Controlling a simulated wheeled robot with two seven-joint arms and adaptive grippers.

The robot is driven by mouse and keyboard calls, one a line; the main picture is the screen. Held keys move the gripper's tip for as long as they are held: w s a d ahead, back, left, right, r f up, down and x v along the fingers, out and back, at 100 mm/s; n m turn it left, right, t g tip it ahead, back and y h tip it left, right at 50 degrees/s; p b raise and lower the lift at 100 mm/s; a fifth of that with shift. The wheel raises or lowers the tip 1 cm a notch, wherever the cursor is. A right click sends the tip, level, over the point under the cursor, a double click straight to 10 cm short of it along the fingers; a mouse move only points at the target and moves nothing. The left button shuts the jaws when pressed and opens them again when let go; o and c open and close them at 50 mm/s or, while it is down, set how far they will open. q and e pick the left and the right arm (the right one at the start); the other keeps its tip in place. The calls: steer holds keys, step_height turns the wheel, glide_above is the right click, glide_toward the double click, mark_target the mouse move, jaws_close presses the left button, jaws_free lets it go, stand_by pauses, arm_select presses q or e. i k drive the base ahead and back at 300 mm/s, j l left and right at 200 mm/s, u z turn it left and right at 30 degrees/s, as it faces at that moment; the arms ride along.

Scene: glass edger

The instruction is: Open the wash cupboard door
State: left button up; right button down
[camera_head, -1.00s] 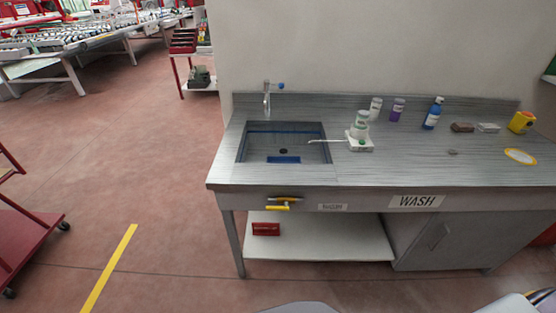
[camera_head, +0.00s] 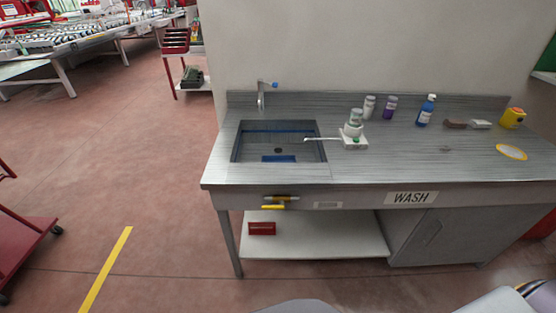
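The wash cupboard door (camera_head: 448,236) is a grey panel under the right part of the wash bench, below the white WASH sign (camera_head: 410,197). It looks shut. A slim handle (camera_head: 432,233) sits on its left part. The bench top (camera_head: 400,160) is grey and holds a sink (camera_head: 278,150) on its left. Neither gripper is in view. Parts of my own arms show at the bottom edge, apart from the door.
An open white shelf (camera_head: 320,240) with a red box (camera_head: 262,228) is left of the cupboard. Bottles, including a blue one (camera_head: 426,111), stand on top.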

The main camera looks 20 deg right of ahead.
mark_target(449, 235)
steer(key=z, duration=2.4)
